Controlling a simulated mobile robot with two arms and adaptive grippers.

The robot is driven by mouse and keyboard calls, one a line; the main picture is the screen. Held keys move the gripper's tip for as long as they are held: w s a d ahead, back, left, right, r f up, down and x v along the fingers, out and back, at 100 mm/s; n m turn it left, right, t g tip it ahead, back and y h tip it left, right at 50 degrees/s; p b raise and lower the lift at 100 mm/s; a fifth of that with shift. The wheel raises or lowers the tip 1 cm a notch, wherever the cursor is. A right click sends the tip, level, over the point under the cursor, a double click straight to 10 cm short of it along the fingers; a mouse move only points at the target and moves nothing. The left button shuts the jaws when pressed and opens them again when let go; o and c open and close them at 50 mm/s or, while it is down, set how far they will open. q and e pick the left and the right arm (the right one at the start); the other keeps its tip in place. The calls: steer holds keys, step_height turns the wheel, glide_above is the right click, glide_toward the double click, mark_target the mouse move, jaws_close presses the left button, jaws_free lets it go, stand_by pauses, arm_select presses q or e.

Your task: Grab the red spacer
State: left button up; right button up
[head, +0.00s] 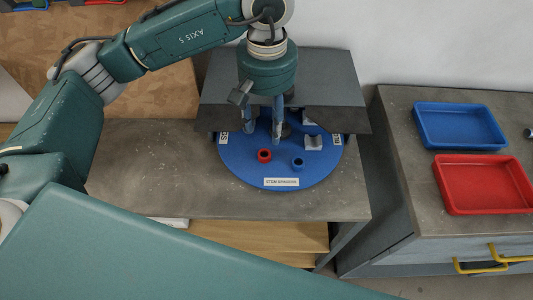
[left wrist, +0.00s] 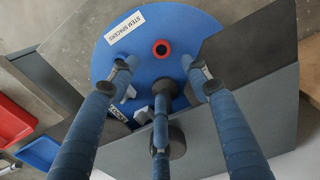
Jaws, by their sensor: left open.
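The red spacer (head: 264,155), a small ring with a dark hole, stands on the blue round plate (head: 240,170) left of its middle. In the left wrist view the red spacer (left wrist: 161,43) shows beyond the fingertips, near the plate's edge. My left gripper (head: 263,132) points down over the plate, behind the red spacer in the head view. Its fingers (left wrist: 158,70) are spread and nothing is between them. I cannot tell how high the tips are above the plate. My right gripper is not in view.
A blue spacer (head: 298,164) stands right of the red one, and a grey block (head: 313,143) lies behind it. A dark grey cover (head: 335,90) overhangs the plate's back part. A blue tray (head: 460,147) and a red tray (head: 485,211) stand on the right cabinet.

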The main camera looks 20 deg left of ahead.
arm_select(q)
steer(key=p, duration=0.2)
glide_above(264, 155)
steer(key=f, duration=0.5)
steer(key=shift+w+d, duration=0.15)
steer(key=shift+w, duration=0.15)
steer(key=f+p, duration=0.1)
steer(key=f, duration=0.2)
steer(key=f+p, duration=0.1)
steer(key=shift+s+f+p, duration=0.15)
steer(key=shift+s+p, duration=0.15)
steer(key=shift+f, duration=0.65)
steer(key=c, duration=1)
